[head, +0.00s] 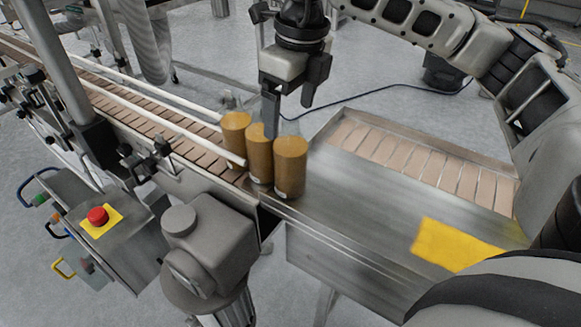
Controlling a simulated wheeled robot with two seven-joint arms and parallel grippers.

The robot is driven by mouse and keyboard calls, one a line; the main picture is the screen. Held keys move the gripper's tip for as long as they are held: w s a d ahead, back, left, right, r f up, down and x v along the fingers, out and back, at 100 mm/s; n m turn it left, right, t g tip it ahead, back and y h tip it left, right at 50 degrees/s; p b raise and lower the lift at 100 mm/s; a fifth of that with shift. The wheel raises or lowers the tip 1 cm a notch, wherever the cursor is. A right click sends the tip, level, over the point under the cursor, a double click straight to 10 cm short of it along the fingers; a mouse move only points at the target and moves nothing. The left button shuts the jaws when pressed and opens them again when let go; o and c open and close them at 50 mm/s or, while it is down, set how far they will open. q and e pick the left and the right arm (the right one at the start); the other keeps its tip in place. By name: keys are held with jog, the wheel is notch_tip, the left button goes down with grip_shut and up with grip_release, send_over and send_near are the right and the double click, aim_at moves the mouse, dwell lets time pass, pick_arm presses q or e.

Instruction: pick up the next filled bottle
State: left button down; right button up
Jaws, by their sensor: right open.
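Three amber filled bottles stand upright in a tight row where the slatted conveyor meets the steel plate: a left bottle (236,137), a middle bottle (259,158) and a right bottle (290,168). The right one stands on the plate and shows most fully. My right gripper (289,116) hangs from the top, pointing down, open with nothing between its fingers. Its left finger overlaps the top of the middle bottle in the picture; I cannot tell whether they touch. My left gripper is out of view.
The conveyor (128,115) runs from upper left between pale guide rails (170,125). A grey motor housing (205,240) and a red stop button (97,215) sit front left. A yellow patch (452,245) lies on the steel plate (370,205), otherwise clear. A second slatted belt (420,165) lies behind.

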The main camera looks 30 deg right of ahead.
aim_at(291, 120)
jog(key=f, duration=0.5)
jog(key=shift+w+a+f+p, duration=0.1)
jog(key=shift+w+p, duration=0.1)
jog(key=shift+p, duration=0.2)
jog(key=c, duration=1.6)
jog(key=shift+c, duration=0.8)
jog(key=shift+r, duration=0.2)
